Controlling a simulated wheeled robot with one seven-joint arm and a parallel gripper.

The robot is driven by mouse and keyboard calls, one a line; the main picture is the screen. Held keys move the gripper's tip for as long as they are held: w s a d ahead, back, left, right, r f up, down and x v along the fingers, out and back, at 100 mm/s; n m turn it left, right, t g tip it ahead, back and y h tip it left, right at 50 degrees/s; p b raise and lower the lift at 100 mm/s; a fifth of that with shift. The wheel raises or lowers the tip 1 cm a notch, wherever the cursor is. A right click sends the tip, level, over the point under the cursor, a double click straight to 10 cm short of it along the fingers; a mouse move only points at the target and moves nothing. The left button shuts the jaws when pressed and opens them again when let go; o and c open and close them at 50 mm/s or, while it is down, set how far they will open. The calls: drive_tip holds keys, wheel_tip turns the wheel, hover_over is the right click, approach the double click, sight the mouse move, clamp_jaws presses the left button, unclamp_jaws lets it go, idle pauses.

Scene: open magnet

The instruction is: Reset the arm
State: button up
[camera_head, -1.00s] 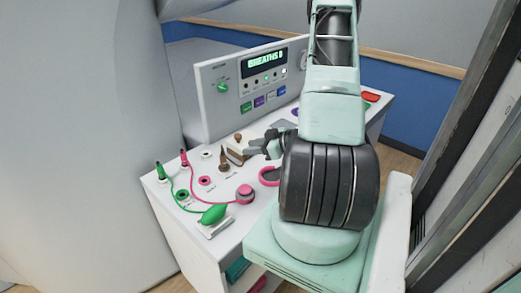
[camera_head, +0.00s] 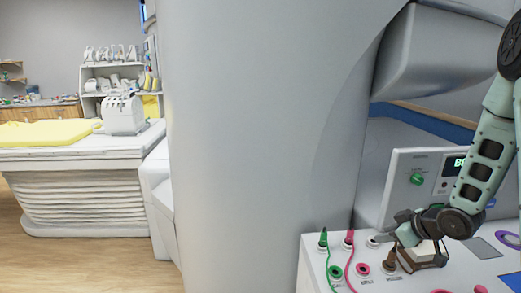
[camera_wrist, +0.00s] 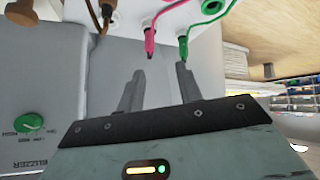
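My gripper (camera_wrist: 158,92) shows in the wrist view with its two grey fingers apart and nothing between them. Beyond the fingertips are a pink plug (camera_wrist: 149,40) and a green plug (camera_wrist: 183,45) with their cables. In the head view my gripper (camera_head: 398,229) is over the white console (camera_head: 313,250), near a brown-tipped plug (camera_head: 390,262) and a small block-like object (camera_head: 424,258). I cannot tell there whether it touches them. The green plug (camera_head: 323,239) and pink plug (camera_head: 349,239) stand upright at the console's left.
The big grey magnet housing (camera_head: 260,130) stands directly left of the console. The console's panel (camera_head: 408,180) rises behind my arm. A patient table (camera_head: 85,180) with a yellow pad (camera_head: 45,134) stands far left, with open wooden floor (camera_head: 90,260) before it.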

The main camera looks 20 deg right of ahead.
drive_tip(key=s+a+r+n+g, duration=0.1)
drive_tip(key=a+r+g, duration=0.15)
drive_tip(key=a, duration=0.85)
drive_tip(key=a+r+n+g, duration=0.15)
drive_tip(key=a+r, duration=0.25)
drive_tip(key=a, duration=0.8)
drive_tip(key=s+a+r+g, duration=0.2)
drive_tip(key=s+a, duration=0.5)
drive_tip(key=s, duration=0.3)
drive_tip(key=s+a+r+n+g, duration=0.1)
drive_tip(key=s+a+r+g, duration=0.1)
drive_tip(key=s+a, duration=0.5)
drive_tip(key=s+r, duration=0.1)
drive_tip(key=s, duration=0.2)
drive_tip(key=shift+s+a+g+h, duration=0.35)
drive_tip(key=shift+a+g+h, duration=0.05)
drive_tip(key=shift+w+d, duration=0.1)
drive_tip(key=shift+d, duration=0.05)
